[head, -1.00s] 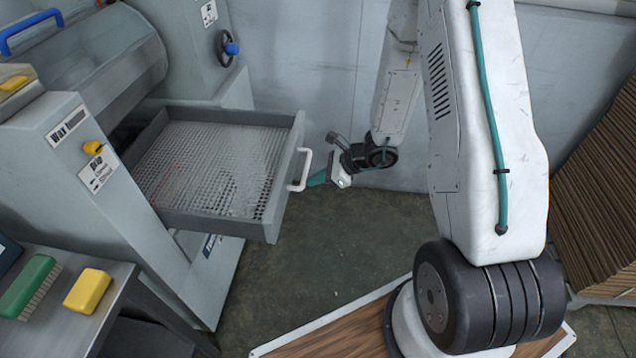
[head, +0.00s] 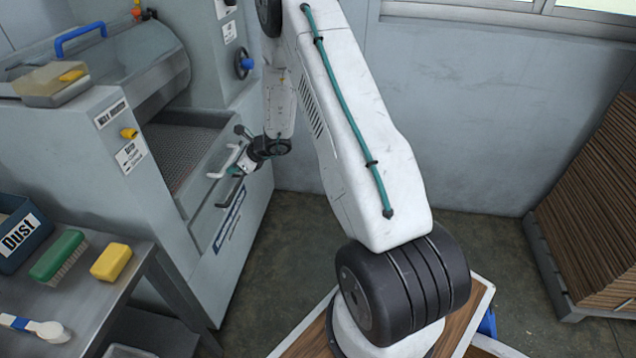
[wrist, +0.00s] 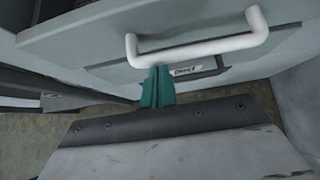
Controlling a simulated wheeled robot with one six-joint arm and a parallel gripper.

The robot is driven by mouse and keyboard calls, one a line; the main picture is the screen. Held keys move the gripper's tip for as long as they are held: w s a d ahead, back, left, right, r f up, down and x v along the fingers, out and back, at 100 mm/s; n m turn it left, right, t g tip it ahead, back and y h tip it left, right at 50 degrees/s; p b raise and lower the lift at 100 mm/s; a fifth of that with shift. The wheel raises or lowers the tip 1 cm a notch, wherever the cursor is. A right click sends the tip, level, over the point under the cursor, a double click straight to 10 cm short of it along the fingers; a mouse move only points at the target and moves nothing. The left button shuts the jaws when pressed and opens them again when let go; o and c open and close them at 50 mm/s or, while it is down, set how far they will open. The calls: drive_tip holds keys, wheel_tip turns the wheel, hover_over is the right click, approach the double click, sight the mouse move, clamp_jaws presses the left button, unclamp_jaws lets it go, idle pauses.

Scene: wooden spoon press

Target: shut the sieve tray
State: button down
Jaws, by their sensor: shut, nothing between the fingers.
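The sieve tray (head: 210,160) is a grey drawer with a mesh floor, sitting mostly or fully inside the grey machine. Whether its front is fully flush I cannot tell. Its white handle (head: 226,161) is on the front panel; the handle also crosses the top of the wrist view (wrist: 200,48). My gripper (head: 236,172) is at the tray front, close to the handle. In the wrist view its teal fingers (wrist: 157,88) are together and empty, at the handle's left end. Whether they touch the handle or the panel I cannot tell.
A metal side table (head: 120,285) at the lower left holds a green brush (head: 58,255), a yellow block (head: 111,262) and a blue dust bin (head: 20,235). Stacked brown sheets (head: 600,210) stand at the right. The floor between is clear.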

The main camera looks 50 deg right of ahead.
drive_tip(key=shift+w+a, duration=0.4)
drive_tip(key=shift+w, duration=0.2)
drive_tip(key=shift+a+r, duration=0.1)
